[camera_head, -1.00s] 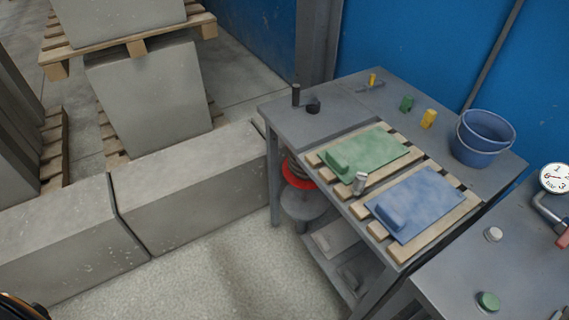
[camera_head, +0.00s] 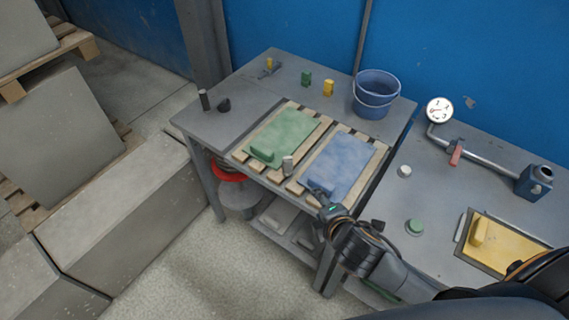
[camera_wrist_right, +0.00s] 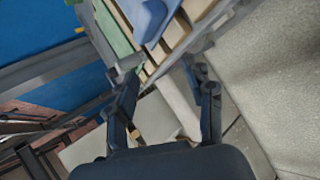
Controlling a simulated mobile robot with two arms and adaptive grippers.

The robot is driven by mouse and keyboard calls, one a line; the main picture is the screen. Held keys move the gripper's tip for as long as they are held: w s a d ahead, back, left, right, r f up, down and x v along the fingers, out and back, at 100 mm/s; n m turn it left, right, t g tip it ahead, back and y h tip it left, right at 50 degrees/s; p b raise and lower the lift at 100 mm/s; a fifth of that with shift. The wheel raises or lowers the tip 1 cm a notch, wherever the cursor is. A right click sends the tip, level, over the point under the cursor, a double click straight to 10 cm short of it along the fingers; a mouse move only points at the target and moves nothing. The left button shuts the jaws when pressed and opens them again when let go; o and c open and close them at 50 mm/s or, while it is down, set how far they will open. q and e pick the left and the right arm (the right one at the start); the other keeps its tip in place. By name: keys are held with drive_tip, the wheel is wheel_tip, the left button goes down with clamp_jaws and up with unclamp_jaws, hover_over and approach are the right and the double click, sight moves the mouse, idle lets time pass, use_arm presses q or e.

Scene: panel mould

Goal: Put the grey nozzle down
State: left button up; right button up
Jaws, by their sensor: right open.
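A small grey cylinder, which looks like the grey nozzle (camera_head: 287,166), stands on the wooden slats (camera_head: 240,156) between a green panel (camera_head: 284,137) and a blue panel (camera_head: 343,165). My right gripper (camera_head: 319,195) is at the front edge of the blue panel, to the right of the nozzle and apart from it. In the right wrist view the right gripper (camera_wrist_right: 163,74) is open with nothing between its fingers. A grey piece by its left fingertip there may be the nozzle; I cannot tell. My left gripper is out of view.
A blue bucket (camera_head: 374,98), green and yellow blocks (camera_head: 328,88) and a dark cylinder (camera_head: 204,99) stand on the table. Concrete blocks stand at left.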

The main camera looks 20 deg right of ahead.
sight(290, 167)
drive_tip(key=w+n+t+y, duration=0.1)
drive_tip(key=n, duration=0.4)
drive_tip(key=w+n+t+y, duration=0.1)
drive_tip(key=w+n, duration=0.1)
drive_tip(key=n, duration=0.4)
drive_tip(key=w+r+n+t+y, duration=0.1)
drive_tip(key=w+n, duration=0.1)
drive_tip(key=n, duration=0.4)
drive_tip(key=shift+w+d, duration=0.15)
drive_tip(key=shift+d, duration=0.05)
drive_tip(key=n, duration=0.2)
drive_tip(key=n+y, duration=0.1)
drive_tip(key=shift+w+d+f, duration=0.15)
drive_tip(key=shift+d+f, duration=0.05)
drive_tip(key=shift+d, duration=0.05)
drive_tip(key=shift+w+a+f+n, duration=0.1)
drive_tip(key=shift+w+n, duration=0.2)
drive_tip(key=p+x, duration=0.1)
drive_tip(key=x, duration=0.6)
drive_tip(key=shift+w+a+f, duration=0.15)
drive_tip(key=shift+w+f, duration=0.05)
drive_tip(key=shift+w, duration=0.05)
drive_tip(key=shift+w+a+f, duration=0.1)
drive_tip(key=shift+w+a, duration=0.1)
drive_tip(key=shift+w, duration=0.2)
drive_tip(key=shift+p+x, duration=0.5)
drive_tip(key=shift+x, duration=1.8)
drive_tip(key=shift+s, duration=0.1)
drive_tip(key=shift+c, duration=0.4)
